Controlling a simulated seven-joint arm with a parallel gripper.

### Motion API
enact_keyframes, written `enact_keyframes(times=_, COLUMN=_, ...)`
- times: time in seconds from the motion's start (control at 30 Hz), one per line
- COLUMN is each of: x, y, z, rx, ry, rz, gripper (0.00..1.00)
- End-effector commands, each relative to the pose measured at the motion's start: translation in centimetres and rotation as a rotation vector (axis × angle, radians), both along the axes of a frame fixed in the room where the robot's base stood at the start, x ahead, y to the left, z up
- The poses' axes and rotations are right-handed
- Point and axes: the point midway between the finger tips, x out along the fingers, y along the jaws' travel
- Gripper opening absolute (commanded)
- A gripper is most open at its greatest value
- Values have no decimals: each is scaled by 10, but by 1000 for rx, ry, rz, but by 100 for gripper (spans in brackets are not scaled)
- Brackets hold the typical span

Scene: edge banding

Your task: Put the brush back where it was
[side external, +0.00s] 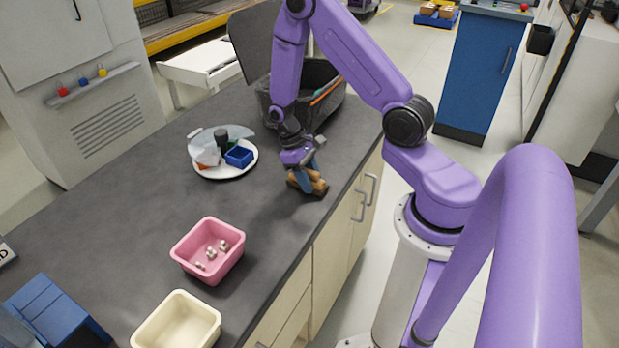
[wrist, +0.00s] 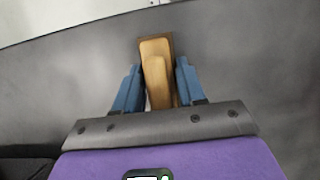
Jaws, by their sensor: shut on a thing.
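The brush (side external: 315,188) is a tan wooden piece with a darker part, low over the grey worktop near its front edge in the side view. In the wrist view the brush (wrist: 156,62) lies between the two blue fingers, its wood pointing away from the wrist, with a darker brown edge behind. My gripper (side external: 306,180) is shut on it; the fingers also show in the wrist view (wrist: 158,82). The fingers hide part of the brush in the side view. I cannot tell whether it touches the worktop. Its bristles are not clearly visible.
A dark bin (side external: 335,112) with long tools stands just behind my gripper. A white plate (side external: 213,173) with a blue box (side external: 239,157) is to the left. A pink tub (side external: 190,262) with small metal parts and a cream tub (side external: 153,322) stand nearer. The worktop between is clear.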

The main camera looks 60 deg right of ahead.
Motion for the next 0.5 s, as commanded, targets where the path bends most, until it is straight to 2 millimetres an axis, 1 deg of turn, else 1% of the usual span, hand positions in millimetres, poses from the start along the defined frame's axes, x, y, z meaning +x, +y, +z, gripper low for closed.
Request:
enact_keyframes(times=0.3, x=0, y=0, z=-3, rx=0, ry=-1, rz=0, gripper=7)
enact_keyframes(times=0.33, x=0, y=0, z=-3, rx=0, ry=-2, rz=0, gripper=50)
enact_keyframes(times=0.37, x=0, y=0, z=-3, rx=0, ry=-2, rz=0, gripper=59)
enact_keyframes(times=0.4, x=0, y=0, z=-3, rx=0, ry=-2, rz=0, gripper=65)
enact_keyframes(times=0.5, x=0, y=0, z=-3, rx=0, ry=-1, rz=0, gripper=65)
